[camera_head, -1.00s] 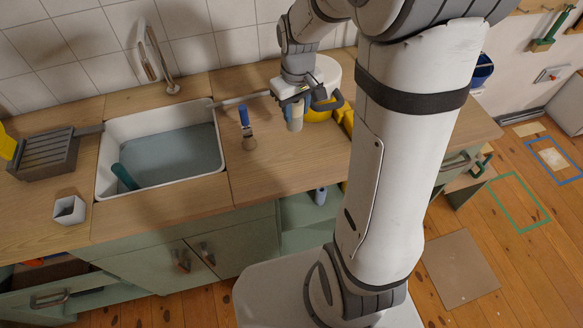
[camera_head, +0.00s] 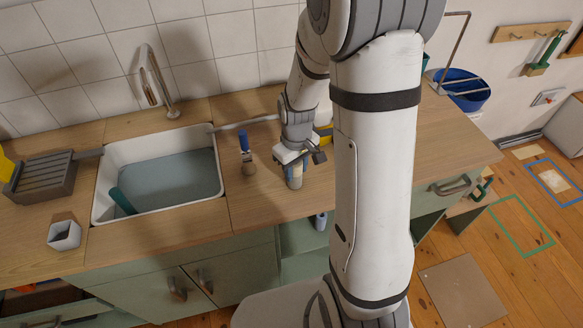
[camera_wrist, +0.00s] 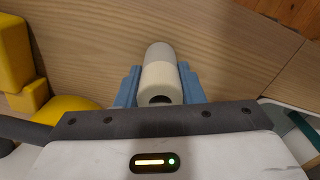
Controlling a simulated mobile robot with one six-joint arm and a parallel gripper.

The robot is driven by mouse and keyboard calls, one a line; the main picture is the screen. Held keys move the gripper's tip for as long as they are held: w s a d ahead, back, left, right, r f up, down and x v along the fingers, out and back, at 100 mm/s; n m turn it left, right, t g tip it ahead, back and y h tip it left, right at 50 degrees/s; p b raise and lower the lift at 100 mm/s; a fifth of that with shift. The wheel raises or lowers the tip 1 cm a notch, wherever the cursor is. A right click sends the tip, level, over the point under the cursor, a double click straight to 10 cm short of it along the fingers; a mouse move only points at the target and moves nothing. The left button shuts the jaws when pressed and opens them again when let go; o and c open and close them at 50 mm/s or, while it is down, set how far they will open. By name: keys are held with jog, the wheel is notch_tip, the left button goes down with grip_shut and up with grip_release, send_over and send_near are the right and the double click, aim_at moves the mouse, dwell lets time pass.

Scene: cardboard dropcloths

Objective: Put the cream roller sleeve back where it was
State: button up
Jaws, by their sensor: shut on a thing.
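The cream roller sleeve (camera_wrist: 161,68) is between the blue fingertips of my gripper (camera_wrist: 158,90) in the wrist view, its hollow end facing the camera. In the head view my gripper (camera_head: 295,168) points down over the wooden worktop, right of a blue-handled brush, shut on the sleeve. The sleeve (camera_head: 295,182) looks roughly upright there, mostly covered by the fingers. I cannot tell whether its lower end touches the worktop (camera_head: 262,205).
Yellow objects (camera_wrist: 14,70) lie at the left of the wrist view. A blue bucket (camera_head: 462,95) stands at the right.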

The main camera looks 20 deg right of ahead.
jog(key=shift+f, duration=0.2)
jog(key=o, duration=1)
jog(key=shift+r, duration=0.1)
jog(key=shift+o, duration=0.2)
notch_tip(320, 180, up, 12)
jog(key=s+a+r+m+t, duration=0.1)
jog(key=s+r+m+t, duration=0.2)
jog(key=s+r, duration=0.4)
jog(key=s+m, duration=0.1)
jog(key=s, duration=0.6)
jog(key=shift+a+m, duration=0.15)
jog(key=shift+m, duration=0.15)
